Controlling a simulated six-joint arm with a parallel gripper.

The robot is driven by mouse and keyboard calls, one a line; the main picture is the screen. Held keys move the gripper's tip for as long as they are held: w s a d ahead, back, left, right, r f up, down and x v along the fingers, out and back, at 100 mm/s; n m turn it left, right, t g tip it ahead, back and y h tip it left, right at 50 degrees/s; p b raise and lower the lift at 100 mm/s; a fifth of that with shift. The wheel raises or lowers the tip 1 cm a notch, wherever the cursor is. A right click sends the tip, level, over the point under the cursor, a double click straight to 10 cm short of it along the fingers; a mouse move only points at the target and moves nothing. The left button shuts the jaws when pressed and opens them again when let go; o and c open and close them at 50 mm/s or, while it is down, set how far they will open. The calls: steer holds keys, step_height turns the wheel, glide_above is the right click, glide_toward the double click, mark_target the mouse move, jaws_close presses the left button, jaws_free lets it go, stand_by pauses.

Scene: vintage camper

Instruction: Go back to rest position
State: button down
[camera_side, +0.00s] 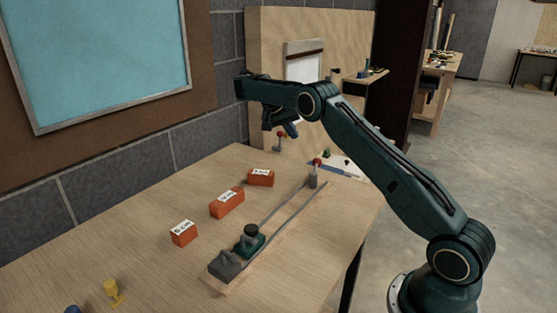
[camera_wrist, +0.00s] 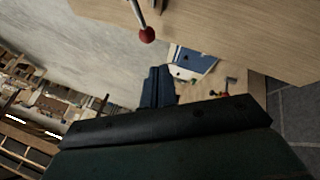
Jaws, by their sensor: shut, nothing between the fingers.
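My gripper (camera_side: 291,130) hangs in the air above the far end of the wooden table (camera_side: 150,215), touching nothing. In the wrist view its dark blue fingers (camera_wrist: 158,84) lie together, shut and empty. My arm reaches up from the lower right and bends at the top. A dark green slider block (camera_side: 248,241) sits on a rail fixture (camera_side: 285,215) near its front end.
Three orange boxes lie left of the rail: a near one (camera_side: 183,232), a middle one (camera_side: 227,202) and a far one (camera_side: 261,177). A yellow piece (camera_side: 113,291) is at the front left. A wooden panel (camera_side: 270,60) stands behind the table.

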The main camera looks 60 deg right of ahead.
steer(key=s+a+r+n+t+y, duration=0.1)
steer(key=s+a+r+n+t, duration=0.2)
steer(key=s+a+r, duration=0.35)
steer(key=s+a+r+n+t, duration=0.2)
steer(key=s+a+r+n, duration=0.15)
steer(key=a+r, duration=0.55)
steer(key=s+a+f+n+t+y, duration=0.1)
steer(key=s+a+f+n+y, duration=0.1)
steer(key=s+a, duration=0.5)
steer(key=s+a+f+n+t+y, duration=0.2)
steer(key=s+a+n, duration=0.3)
steer(key=s, duration=1.1)
steer(key=a+f+y, duration=0.1)
steer(key=a, duration=0.2)
steer(key=shift+s+a, duration=0.25)
